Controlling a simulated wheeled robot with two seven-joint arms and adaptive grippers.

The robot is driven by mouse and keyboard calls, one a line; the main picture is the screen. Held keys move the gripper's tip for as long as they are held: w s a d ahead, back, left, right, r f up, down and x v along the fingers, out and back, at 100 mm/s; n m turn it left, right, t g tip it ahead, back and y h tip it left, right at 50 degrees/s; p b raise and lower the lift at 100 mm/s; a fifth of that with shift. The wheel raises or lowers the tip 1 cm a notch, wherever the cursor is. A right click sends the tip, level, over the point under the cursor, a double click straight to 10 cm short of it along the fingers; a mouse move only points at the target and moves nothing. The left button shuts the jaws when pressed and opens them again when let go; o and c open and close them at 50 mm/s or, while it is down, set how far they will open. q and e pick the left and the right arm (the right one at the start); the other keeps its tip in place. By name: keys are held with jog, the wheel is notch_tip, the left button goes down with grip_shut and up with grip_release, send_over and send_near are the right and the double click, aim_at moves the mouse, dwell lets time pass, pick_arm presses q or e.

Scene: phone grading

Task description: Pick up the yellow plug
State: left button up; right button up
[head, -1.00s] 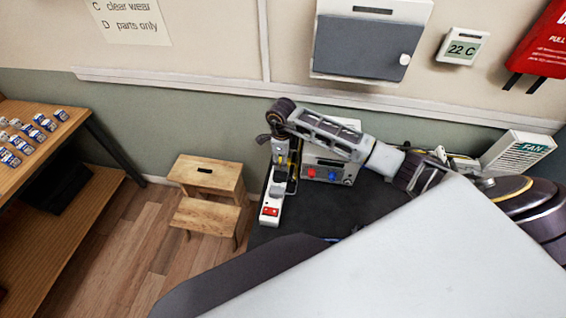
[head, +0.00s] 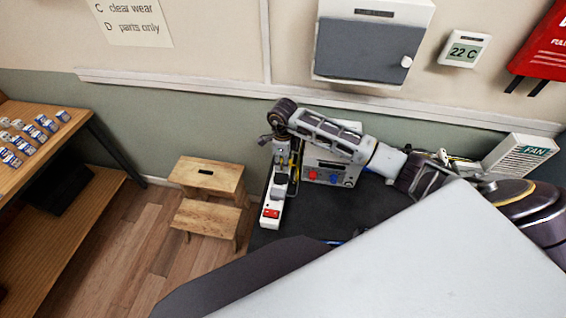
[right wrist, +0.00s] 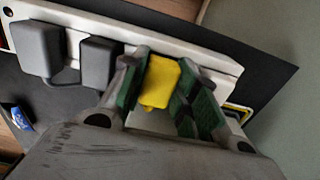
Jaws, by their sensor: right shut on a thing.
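The yellow plug (right wrist: 160,82) is between the green-padded fingers of my right gripper (right wrist: 160,88) in the right wrist view. The fingers are shut on it. It appears at or just above the white power strip (right wrist: 215,62); I cannot tell whether it is still seated. In the head view my right gripper (head: 282,155) points down over the far part of the power strip (head: 267,220), and its fingers mostly hide the plug. My left gripper is not in view.
Two grey plugs, a lighter one (right wrist: 38,50) and a darker one (right wrist: 97,62), sit on the strip beside my gripper. A box with red and blue terminals (head: 340,170) stands close right of it. A wooden step stool (head: 206,176) is left of the dark table.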

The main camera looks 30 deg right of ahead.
jog(key=shift+r+b, duration=0.75)
jog(key=shift+r, duration=4.05)
